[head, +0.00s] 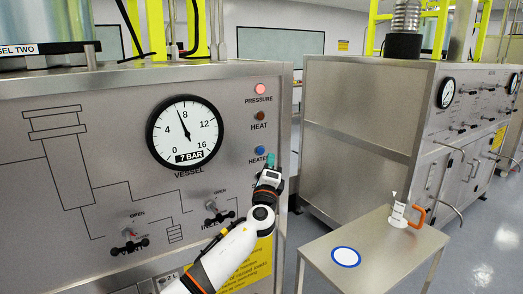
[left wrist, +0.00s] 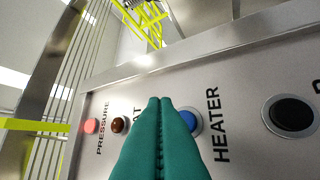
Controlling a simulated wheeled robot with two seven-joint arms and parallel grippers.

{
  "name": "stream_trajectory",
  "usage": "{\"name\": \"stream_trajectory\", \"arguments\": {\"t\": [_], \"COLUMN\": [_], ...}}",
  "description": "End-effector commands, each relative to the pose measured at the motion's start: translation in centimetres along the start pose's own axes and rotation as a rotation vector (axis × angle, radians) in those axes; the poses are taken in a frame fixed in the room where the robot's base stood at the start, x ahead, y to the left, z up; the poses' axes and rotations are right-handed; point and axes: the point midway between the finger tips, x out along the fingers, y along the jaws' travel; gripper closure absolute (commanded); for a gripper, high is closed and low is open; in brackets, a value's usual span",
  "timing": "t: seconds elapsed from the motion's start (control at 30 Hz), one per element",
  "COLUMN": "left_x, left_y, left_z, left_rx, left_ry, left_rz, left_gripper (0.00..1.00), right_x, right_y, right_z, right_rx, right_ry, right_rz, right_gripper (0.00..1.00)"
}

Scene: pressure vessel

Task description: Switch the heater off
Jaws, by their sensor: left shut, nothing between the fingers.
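The blue HEATER button (head: 259,151) is on the right side of the steel vessel panel, above its label. In the left wrist view the button (left wrist: 191,121) shows just right of my teal fingertips, partly covered by them. My left gripper (head: 271,158) is shut and empty, its fingers pointing up close to the button. I cannot tell whether they touch it or the panel. The HEAT lamp (head: 259,115) above is dark brown; it also shows in the left wrist view (left wrist: 118,125). My right gripper is not in view.
The PRESSURE lamp (head: 260,88) glows pinkish red. The vessel gauge (head: 187,132) carries a "7 BAR" label. A black button (left wrist: 290,115) sits beyond HEATER. Two valve handles (head: 129,242) (head: 219,214) are lower left. A steel side table (head: 370,250) holds a white item with an orange handle (head: 400,214).

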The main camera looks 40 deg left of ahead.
Motion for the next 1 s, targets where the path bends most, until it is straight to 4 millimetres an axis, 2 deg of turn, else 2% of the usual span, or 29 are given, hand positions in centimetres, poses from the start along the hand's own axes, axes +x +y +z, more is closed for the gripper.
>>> {"name": "stream_trajectory", "arguments": {"t": [0.3, 1.0], "left_x": [-1.6, -1.7], "left_y": [1.2, 1.2], "left_z": [1.2, 1.2], "left_rx": [0.000, 0.000], "left_ry": [0.000, 0.000], "left_rz": [0.000, 0.000], "left_gripper": [1.00, 1.00], "right_x": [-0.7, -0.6], "right_y": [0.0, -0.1], "right_z": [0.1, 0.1], "right_rx": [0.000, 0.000], "right_ry": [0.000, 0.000], "right_rz": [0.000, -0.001], "right_gripper": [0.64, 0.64]}}
